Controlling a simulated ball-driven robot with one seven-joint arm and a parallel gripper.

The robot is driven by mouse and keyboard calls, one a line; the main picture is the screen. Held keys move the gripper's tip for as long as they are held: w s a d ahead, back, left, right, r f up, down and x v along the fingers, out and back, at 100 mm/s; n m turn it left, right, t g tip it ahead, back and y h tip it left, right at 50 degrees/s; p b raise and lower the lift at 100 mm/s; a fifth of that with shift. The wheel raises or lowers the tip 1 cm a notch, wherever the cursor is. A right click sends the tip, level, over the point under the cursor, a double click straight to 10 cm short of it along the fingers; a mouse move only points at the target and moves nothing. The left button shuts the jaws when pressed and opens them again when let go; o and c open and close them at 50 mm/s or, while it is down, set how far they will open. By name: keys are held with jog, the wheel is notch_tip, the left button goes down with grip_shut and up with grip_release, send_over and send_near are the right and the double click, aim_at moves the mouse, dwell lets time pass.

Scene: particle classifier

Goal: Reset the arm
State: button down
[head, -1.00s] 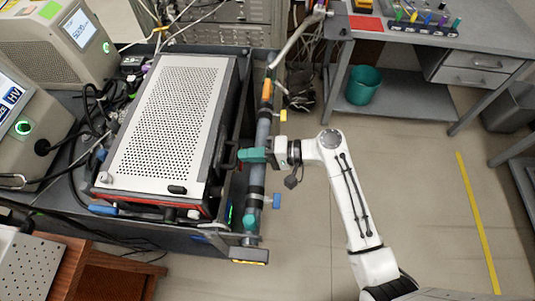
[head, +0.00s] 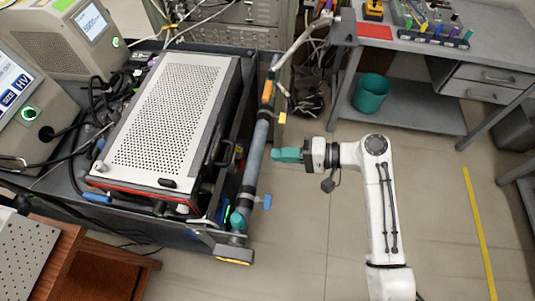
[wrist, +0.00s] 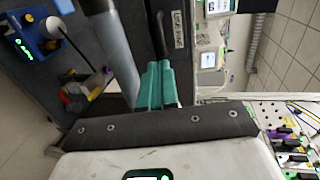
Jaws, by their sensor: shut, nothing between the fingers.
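My gripper (head: 276,155) is at the end of my white arm, which extends up from the lower right in the head view. Its teal fingers point left, towards the grey vertical pipe (head: 255,150) on the cart, with a small gap between them and the pipe. In the wrist view the teal fingers (wrist: 157,85) lie side by side, closed together with nothing between them. The dark strip and white body at the bottom of the wrist view hide part of the scene.
A cart carries a perforated white instrument case (head: 175,120) left of the gripper. Blue (head: 267,201) and yellow (head: 282,117) valve handles stick out from the pipe. A grey desk (head: 430,85) with a teal bin (head: 371,94) stands at the back right. Open floor surrounds my arm.

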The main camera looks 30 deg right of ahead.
jog(key=v, duration=0.3)
jog(key=shift+s+d, duration=0.15)
jog(key=shift+d, duration=0.05)
jog(key=s+a+f+n+g+h, duration=0.25)
jog(key=s+f+g+h, duration=0.25)
jog(key=s+f, duration=0.4)
jog(key=s+d+n+g+h, duration=0.1)
jog(key=s+d+n+h, duration=0.1)
jog(key=s, duration=0.4)
jog(key=s+d+r+n+g+h, duration=0.1)
jog(key=s+d+n+h, duration=0.1)
jog(key=s+d+h, duration=0.3)
jog(key=shift+s+r+g+h, duration=0.3)
jog(key=shift+s+g+h, duration=0.1)
jog(key=shift+s, duration=0.25)
